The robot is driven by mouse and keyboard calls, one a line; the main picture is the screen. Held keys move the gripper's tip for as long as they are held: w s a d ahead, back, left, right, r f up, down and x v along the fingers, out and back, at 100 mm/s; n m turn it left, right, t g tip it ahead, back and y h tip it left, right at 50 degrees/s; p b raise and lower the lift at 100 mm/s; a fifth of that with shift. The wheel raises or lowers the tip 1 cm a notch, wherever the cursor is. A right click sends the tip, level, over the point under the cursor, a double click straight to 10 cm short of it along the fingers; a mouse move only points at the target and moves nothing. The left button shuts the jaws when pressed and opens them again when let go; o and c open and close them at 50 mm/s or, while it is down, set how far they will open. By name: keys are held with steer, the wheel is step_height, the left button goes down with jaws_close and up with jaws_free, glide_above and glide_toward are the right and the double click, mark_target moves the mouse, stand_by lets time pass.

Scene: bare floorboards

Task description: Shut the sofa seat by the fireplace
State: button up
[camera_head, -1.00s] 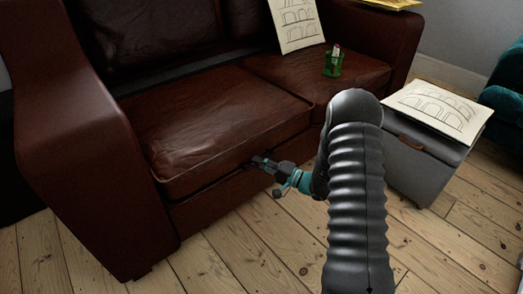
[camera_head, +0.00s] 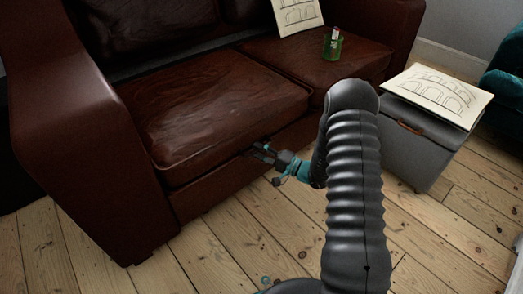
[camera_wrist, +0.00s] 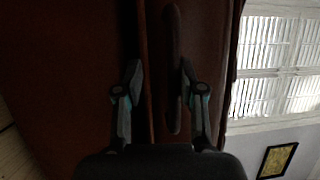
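The brown leather sofa (camera_head: 60,130) fills the left of the head view. Its left seat (camera_head: 215,110) has a dark gap under its front edge; how far the seat is raised is hard to tell. Contact with the seat cannot be told. The fireplace is not in view.
A green cup (camera_head: 332,46) stands on the right seat, and a drawing (camera_head: 298,14) leans on the backrest. A grey box (camera_head: 410,150) with another drawing (camera_head: 438,94) on top stands right of the sofa. Bare floorboards (camera_head: 215,262) lie in front. A teal seat (camera_head: 505,85) is far right.

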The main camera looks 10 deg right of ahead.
steer(key=shift+a+r, duration=0.1)
steer(key=shift+a, duration=0.1)
steer(key=v, duration=1.2)
stand_by(0.4)
